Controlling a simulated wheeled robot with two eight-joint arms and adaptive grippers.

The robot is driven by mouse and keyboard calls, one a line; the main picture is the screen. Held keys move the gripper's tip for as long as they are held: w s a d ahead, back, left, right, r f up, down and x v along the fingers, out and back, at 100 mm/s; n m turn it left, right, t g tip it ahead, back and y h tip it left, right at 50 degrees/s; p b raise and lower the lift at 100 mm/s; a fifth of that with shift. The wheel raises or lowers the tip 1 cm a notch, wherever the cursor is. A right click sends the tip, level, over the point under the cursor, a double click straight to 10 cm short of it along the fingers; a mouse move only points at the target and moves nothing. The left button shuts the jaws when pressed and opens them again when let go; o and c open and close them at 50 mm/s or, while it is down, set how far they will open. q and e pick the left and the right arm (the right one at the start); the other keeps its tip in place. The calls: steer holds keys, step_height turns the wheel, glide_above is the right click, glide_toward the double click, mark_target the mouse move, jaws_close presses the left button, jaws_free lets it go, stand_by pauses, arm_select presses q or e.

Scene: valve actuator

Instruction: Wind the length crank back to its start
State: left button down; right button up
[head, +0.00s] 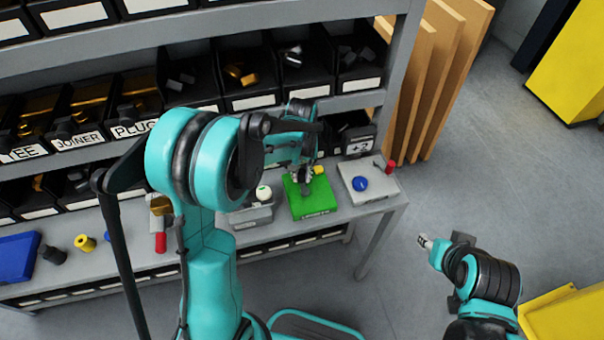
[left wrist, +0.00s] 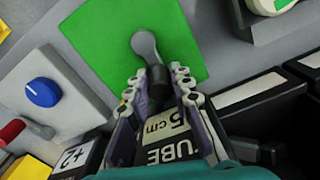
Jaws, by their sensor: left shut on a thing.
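A green panel (head: 312,203) lies on the bench and carries a crank, whose grey arm (left wrist: 146,46) shows in the left wrist view with a dark handle (left wrist: 157,82). My left gripper (left wrist: 157,90) is shut on that dark handle; the grey arm points away from the fingers across the green plate (left wrist: 105,30). In the head view my left gripper (head: 303,172) is small over the panel and partly hidden by my arm. My right gripper (head: 425,242) is off to the right over the floor, away from the bench; its jaws are too small to judge.
A grey box with a blue knob (head: 361,184) and a red handle (head: 390,167) stands right of the panel. A grey box with a white-green button (head: 263,192) stands left. Bins fill the shelves behind, one labelled "+2" (left wrist: 74,157). Floor to the right is mostly clear.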

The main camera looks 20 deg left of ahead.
mark_target(302, 172)
arm_select(q)
steer(key=c, duration=1.3)
jaws_free()
steer(key=shift+c, duration=0.2)
steer(key=shift+r, duration=0.1)
step_height(302, 172, up, 12)
steer(key=shift+s, duration=0.1)
steer(key=s+f+m+t+b, duration=0.1)
steer(key=s+t, duration=0.2)
steer(key=s, duration=0.5)
steer(key=s+d+f+m+t+b, duration=0.1)
steer(key=s+t, duration=0.3)
steer(key=s, duration=0.5)
steer(key=shift+d+m+b, duration=0.2)
steer(key=shift+m+b, duration=0.2)
steer(key=shift+m, duration=0.4)
